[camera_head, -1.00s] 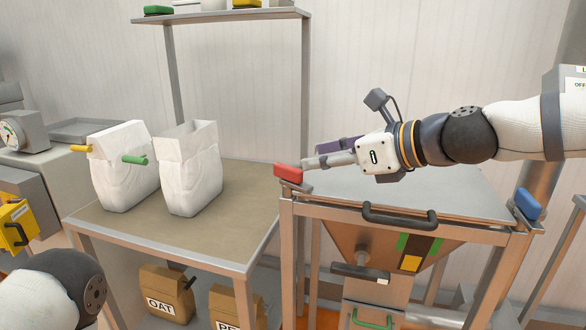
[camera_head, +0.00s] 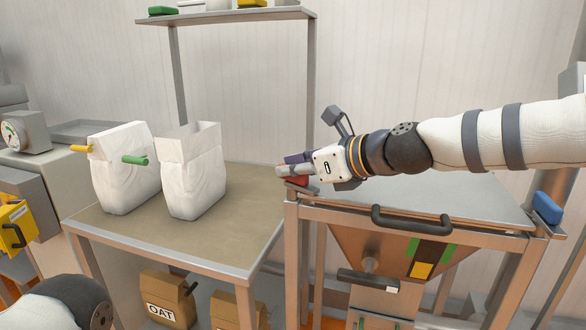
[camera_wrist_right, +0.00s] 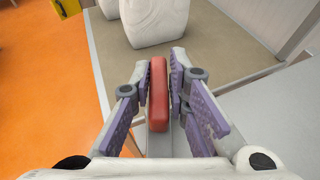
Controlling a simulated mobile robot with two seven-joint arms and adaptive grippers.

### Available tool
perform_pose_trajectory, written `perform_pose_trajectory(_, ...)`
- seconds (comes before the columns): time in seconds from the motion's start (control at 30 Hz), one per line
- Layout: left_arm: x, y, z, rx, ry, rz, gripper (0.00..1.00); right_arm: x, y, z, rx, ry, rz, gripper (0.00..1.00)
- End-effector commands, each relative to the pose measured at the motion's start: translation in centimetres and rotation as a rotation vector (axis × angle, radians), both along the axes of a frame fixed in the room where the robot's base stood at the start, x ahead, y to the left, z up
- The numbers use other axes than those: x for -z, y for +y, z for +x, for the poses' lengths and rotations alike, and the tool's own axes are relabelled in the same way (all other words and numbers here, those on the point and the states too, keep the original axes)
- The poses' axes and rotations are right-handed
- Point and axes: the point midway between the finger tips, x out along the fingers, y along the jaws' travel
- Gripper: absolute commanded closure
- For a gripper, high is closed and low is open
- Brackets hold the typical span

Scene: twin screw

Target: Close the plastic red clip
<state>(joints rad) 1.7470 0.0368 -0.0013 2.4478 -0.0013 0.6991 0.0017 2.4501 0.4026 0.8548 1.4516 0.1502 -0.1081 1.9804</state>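The red clip (camera_head: 297,181) is a block at the near left corner of the grey metal hopper table (camera_head: 440,198). In the right wrist view the red clip (camera_wrist_right: 158,95) stands upright between the two purple-padded fingers of my right gripper (camera_wrist_right: 159,80). The fingers lean inward, and I see no clear gap on either side of the clip. In the head view the right gripper (camera_head: 284,172) covers much of the clip from above. My left gripper is out of view; only part of my left arm shows at the bottom left.
A blue clip (camera_head: 547,208) sits at the hopper table's right corner. A black handle (camera_head: 411,222) is on its front edge. To the left, a bench (camera_head: 235,245) carries two white bags (camera_head: 124,172), one with yellow and green clips. A shelf (camera_head: 235,18) stands behind.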

Motion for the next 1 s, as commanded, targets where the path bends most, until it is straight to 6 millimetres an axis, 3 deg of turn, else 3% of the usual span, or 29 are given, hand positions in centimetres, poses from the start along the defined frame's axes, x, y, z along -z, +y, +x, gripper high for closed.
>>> perform_pose_trajectory(0.13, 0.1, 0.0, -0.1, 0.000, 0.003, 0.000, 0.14, 0.3, 0.0, 0.0, -0.046, 0.010, -0.001, 1.00)
perform_pose_trajectory(0.5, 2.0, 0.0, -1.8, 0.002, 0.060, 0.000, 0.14, 0.8, 0.1, 0.1, -0.374, 0.009, 0.002, 1.00)
perform_pose_trajectory(0.9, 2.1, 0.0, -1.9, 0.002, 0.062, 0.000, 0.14, 0.3, 0.2, -0.2, -0.420, 0.007, -0.001, 1.00)
perform_pose_trajectory(0.93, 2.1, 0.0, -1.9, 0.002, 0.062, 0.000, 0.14, 0.3, 0.2, -0.2, -0.420, 0.007, -0.001, 0.80)
perform_pose_trajectory(1.0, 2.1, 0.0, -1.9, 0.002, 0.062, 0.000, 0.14, 0.3, 0.2, -0.2, -0.420, 0.007, 0.000, 0.67)
